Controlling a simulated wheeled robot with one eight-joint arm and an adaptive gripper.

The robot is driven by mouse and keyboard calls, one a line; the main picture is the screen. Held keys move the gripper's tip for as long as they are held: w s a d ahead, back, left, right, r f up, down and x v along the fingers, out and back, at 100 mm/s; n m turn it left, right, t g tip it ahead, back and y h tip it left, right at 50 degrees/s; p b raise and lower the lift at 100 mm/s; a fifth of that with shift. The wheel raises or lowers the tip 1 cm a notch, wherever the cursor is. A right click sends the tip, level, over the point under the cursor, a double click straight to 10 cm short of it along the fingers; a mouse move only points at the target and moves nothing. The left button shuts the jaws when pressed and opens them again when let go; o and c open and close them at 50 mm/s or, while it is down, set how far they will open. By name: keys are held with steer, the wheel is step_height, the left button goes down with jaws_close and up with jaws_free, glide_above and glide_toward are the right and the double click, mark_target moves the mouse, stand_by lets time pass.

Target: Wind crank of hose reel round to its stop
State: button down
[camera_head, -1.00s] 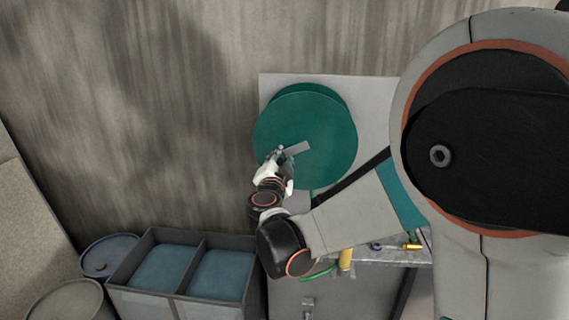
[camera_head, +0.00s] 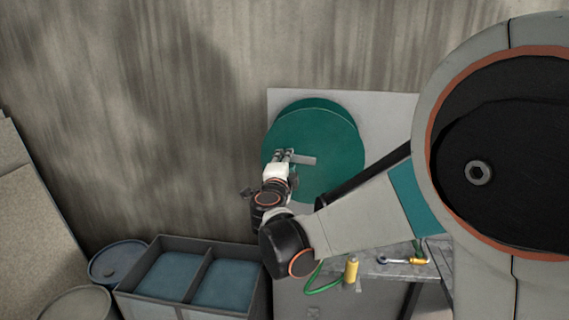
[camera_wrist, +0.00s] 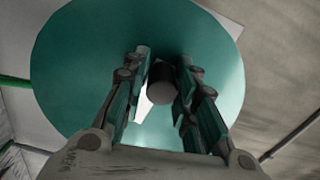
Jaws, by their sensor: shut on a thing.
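The hose reel (camera_head: 335,140) is a large green disc on a pale backing panel against the wall. Its crank (camera_head: 306,161) is a short grey bar from the disc's middle toward the left, lying close to level. My gripper (camera_head: 284,154) is at the left end of the bar, in front of the disc. In the wrist view, my gripper (camera_wrist: 164,66) has its two fingers on either side of the crank's dark round handle (camera_wrist: 161,90), shut on it. The green disc (camera_wrist: 75,75) fills the background there. The bar is mostly hidden in the wrist view.
Below the reel is a grey bench (camera_head: 388,268) with a yellow canister (camera_head: 351,270), a green hose (camera_head: 322,288) and a yellow-ended tool (camera_head: 405,261). A two-part bin (camera_head: 205,250) and a blue drum (camera_head: 119,262) stand at lower left. The wall left of the reel is clear.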

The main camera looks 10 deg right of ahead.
steer(key=shift+d, duration=0.1)
steer(key=c, duration=1.4)
jaws_free()
steer(key=shift+d, duration=0.1)
steer(key=shift+o, duration=0.2)
steer(key=shift+f, duration=0.1)
